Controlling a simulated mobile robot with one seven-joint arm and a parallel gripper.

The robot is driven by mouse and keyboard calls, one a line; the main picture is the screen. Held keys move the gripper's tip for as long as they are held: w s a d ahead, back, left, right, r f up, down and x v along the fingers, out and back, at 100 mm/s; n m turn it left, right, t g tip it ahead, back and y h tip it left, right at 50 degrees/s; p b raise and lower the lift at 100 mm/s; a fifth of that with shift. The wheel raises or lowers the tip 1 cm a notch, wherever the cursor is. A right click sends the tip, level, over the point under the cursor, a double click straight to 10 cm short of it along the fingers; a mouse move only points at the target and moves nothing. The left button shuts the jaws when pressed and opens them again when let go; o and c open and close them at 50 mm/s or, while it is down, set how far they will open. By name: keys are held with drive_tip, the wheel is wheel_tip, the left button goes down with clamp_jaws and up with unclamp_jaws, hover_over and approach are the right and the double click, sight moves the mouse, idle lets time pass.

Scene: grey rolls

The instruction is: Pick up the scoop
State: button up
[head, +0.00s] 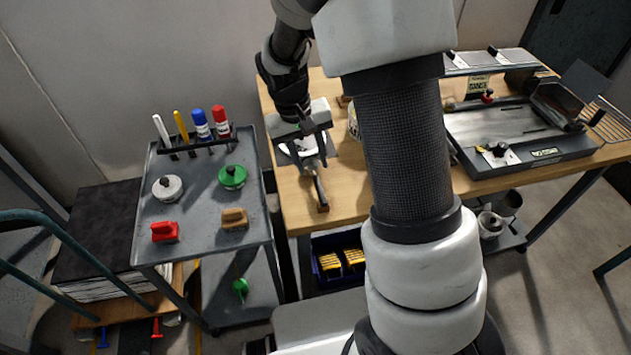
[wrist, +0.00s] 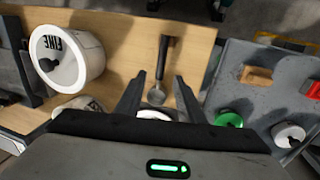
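The scoop lies on the wooden table, its dark handle (head: 321,194) pointing toward the table's front edge in the head view. In the wrist view the scoop (wrist: 157,95) shows a black handle and a small metal bowl. My gripper (head: 308,160) is above the table at the scoop's bowl end. In the wrist view my gripper (wrist: 159,83) is open, with one finger on each side of the scoop's bowl and a gap to both. Nothing is held. How high the fingers are above the scoop I cannot tell.
A white tub marked FINE (wrist: 92,62) stands left of the fingers in the wrist view. A grey cart (head: 202,205) with markers, lids and blocks stands left of the table. A grey machine (head: 520,135) stands on the table's right. My arm hides the table's middle.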

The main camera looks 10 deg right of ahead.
sight(318, 185)
drive_tip(key=f, duration=0.2)
drive_tip(key=d+f, duration=0.1)
drive_tip(key=f, duration=0.4)
drive_tip(key=shift+s+d+f+b, duration=0.25)
drive_tip(key=shift+s+f+b, duration=0.05)
drive_tip(key=shift+f+b, duration=0.1)
clamp_jaws()
